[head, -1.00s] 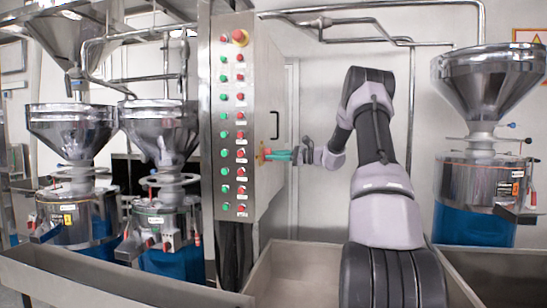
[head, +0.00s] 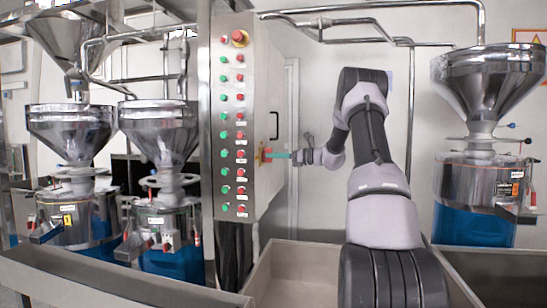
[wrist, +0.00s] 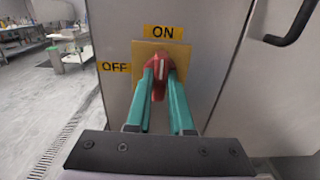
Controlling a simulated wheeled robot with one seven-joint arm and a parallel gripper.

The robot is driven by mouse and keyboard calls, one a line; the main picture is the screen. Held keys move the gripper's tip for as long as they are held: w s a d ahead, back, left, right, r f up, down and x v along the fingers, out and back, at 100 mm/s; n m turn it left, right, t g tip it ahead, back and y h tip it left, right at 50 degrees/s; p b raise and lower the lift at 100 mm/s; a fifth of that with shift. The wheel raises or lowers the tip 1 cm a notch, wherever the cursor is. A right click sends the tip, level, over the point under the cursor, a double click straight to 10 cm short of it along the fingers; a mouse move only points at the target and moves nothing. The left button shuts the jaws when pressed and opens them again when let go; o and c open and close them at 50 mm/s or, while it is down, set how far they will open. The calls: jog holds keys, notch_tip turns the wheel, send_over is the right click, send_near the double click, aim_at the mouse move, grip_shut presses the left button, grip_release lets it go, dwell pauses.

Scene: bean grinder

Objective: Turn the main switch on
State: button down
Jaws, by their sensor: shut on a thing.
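The main switch is a red knob (wrist: 159,70) with a white mark, on a yellow plate (wrist: 141,57) on the side of the grey cabinet. In the wrist view an ON label (wrist: 164,32) is above the plate and an OFF label (wrist: 114,67) to its left. The white mark is near vertical, towards ON. My gripper (wrist: 160,82) has its green fingers closed on the knob from both sides; they hide its flanks. In the head view my gripper (head: 272,156) reaches the cabinet's right side, and the switch is small there.
The control cabinet (head: 262,110) carries red and green buttons on its front and a dark door handle (wrist: 296,22) beside the switch. Grinders with steel hoppers stand left (head: 68,130) and right (head: 490,85). An open bin (head: 310,262) lies below my arm.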

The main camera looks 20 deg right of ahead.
dwell(0.3)
jog(key=c, duration=0.8)
grip_release()
jog(key=v, duration=1.1)
